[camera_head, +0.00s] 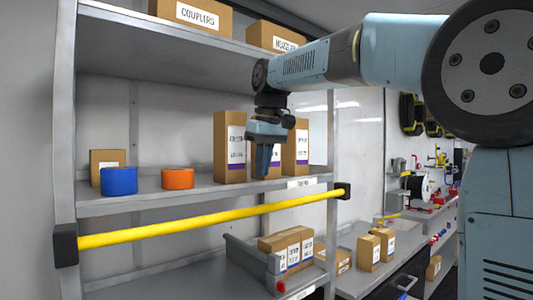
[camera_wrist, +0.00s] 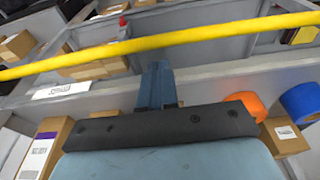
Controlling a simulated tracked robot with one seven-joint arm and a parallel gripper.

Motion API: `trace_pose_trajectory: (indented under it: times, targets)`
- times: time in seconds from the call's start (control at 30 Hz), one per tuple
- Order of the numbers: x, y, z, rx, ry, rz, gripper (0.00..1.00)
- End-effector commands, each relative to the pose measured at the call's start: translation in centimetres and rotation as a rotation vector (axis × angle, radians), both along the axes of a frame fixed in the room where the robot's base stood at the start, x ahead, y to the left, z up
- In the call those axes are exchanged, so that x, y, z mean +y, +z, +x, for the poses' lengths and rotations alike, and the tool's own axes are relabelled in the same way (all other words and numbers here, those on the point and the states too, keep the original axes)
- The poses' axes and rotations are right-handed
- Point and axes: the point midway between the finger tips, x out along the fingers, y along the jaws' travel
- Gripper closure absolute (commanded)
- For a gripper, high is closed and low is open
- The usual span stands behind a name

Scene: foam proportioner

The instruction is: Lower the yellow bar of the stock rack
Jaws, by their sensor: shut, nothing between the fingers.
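The yellow bar (camera_head: 215,217) runs across the front of the grey stock rack (camera_head: 64,150), below the middle shelf. Its ends sit in black brackets at the left post (camera_head: 65,245) and right post (camera_head: 339,190). My gripper (camera_head: 263,172) points down at the middle shelf's front edge, above the bar in the picture, with its fingers together and empty. In the wrist view the bar (camera_wrist: 165,45) crosses the whole frame beyond my fingertips (camera_wrist: 155,70). The gripper appears apart from the bar, though the exact gap cannot be told.
The middle shelf (camera_head: 150,199) holds a blue roll (camera_head: 119,181), an orange roll (camera_head: 177,179) and tall cardboard boxes (camera_head: 230,147) close to my gripper. Small boxes (camera_head: 287,249) stand on the lower shelf. A workbench with tools (camera_head: 437,200) is at the right.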

Motion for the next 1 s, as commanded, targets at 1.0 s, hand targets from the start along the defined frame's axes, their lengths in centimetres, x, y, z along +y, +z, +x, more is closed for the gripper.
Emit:
trace_pose_trajectory:
  times: [1.0]
  targets:
    - [0.4,-7.9,1.3,-0.001,-0.003,0.0,1.0]
